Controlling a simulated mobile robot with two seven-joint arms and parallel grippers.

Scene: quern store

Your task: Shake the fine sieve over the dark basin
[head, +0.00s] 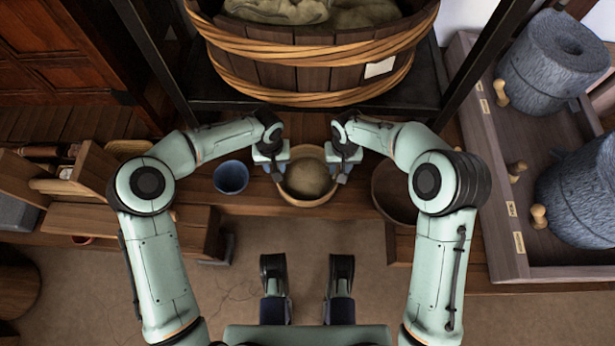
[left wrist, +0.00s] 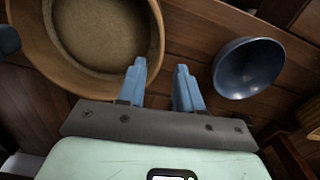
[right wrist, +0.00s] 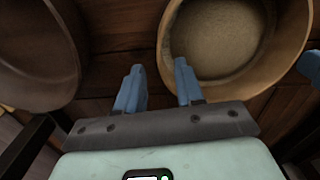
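A round sieve (head: 308,180) with a light wooden rim and a tan inside sits on the wooden surface, between my two grippers. It fills the upper left of the left wrist view (left wrist: 100,35) and the upper right of the right wrist view (right wrist: 220,40). My left gripper (head: 277,170) is open at its left rim, one finger over the rim, the other outside. My right gripper (head: 343,168) is open likewise at its right rim. I cannot tell whether the fingers reach below the rim. A brown round vessel (head: 392,190), perhaps the dark basin, stands to the right, partly behind my arm.
A dark blue bowl (head: 231,177) stands left of the sieve. A large hooped tub (head: 315,78) with sacks is behind on a dark shelf. Grey millstones (head: 553,62) stand in a wooden tray (head: 490,150) at right. A wooden rack (head: 92,170) is at left.

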